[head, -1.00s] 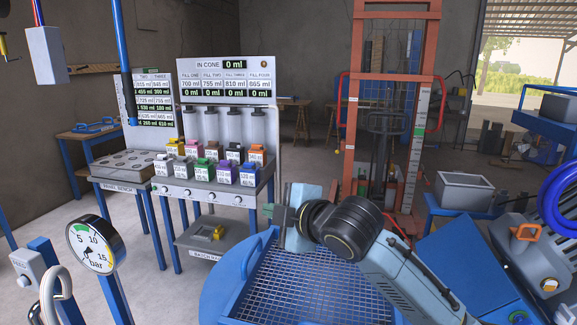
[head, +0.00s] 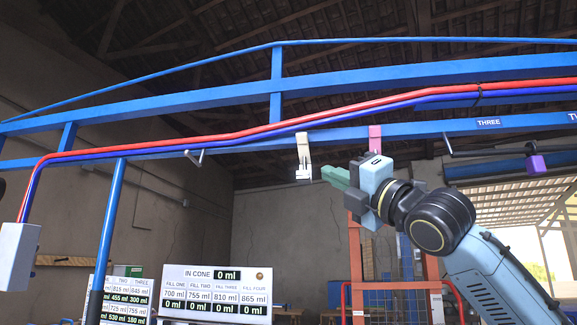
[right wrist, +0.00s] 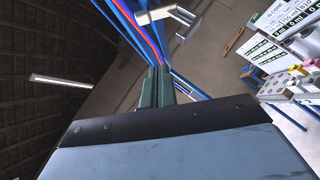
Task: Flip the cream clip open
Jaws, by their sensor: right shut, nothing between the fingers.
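The cream clip (head: 303,155) hangs from the blue overhead beam (head: 340,137) in the head view, with its small lower end pointing down. In the right wrist view, a pale clip-like piece (right wrist: 168,14), apparently the same clip, shows above the fingers. My right gripper (head: 326,173) is raised just right of and slightly below the clip's lower end. Its green fingers are shut and empty, pointing left, with a small gap seeming to remain. Whether they touch the clip is hard to tell. My left gripper is out of view.
A pink clip (head: 375,138) sits on the beam just above my right gripper. Red and blue hoses (head: 225,137) run along the beam. A purple block (head: 537,163) hangs farther right. The fill display board (head: 216,290) stands low behind.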

